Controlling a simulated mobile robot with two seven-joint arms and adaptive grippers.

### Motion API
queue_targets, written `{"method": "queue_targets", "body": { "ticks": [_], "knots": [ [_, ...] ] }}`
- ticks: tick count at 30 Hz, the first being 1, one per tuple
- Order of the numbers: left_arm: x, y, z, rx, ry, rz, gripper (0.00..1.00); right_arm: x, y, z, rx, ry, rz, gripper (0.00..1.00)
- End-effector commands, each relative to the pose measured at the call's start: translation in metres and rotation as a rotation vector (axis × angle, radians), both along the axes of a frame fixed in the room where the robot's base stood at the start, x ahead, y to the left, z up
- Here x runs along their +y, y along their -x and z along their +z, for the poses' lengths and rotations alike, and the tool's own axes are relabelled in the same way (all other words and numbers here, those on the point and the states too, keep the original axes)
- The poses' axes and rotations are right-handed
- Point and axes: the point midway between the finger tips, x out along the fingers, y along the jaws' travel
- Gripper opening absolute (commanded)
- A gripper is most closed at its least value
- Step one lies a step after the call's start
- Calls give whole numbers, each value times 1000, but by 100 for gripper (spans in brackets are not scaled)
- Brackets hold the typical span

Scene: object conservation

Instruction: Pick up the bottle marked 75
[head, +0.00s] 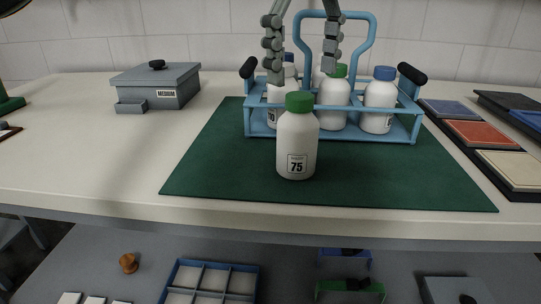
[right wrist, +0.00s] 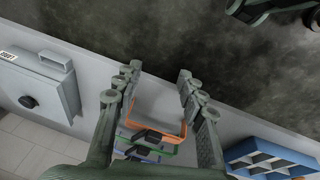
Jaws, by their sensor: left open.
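The bottle marked 75 (head: 297,145) is white with a green cap. It stands upright on the dark green mat (head: 215,165), in front of the blue rack (head: 400,125). My left gripper (head: 302,66) points down from the top of the head view, its fingers spread above the bottle's cap and not touching it. It hides part of the rack bottles behind. My right gripper (right wrist: 160,88) shows only in the right wrist view; its fingers are apart with nothing between them.
The rack holds several white bottles with blue or green caps, close behind bottle 75. A grey box marked MEDIUM (head: 158,87) stands at the left. Coloured tiles (head: 480,134) lie at the right. The mat left of the bottle is clear. A blue divided tray (head: 210,278) is below.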

Motion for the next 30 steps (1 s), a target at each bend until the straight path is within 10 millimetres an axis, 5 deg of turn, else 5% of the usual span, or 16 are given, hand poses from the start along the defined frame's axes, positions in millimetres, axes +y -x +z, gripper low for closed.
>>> {"method": "queue_targets", "body": {
  "ticks": [21,30],
  "knots": [
    [4,4,-77,1,0,38,78,0,2,-10,6,-6,-1,40],
    [4,3,-80,0,0,38,73,0,3,-12,7,-7,-1,40]
  ]
}}
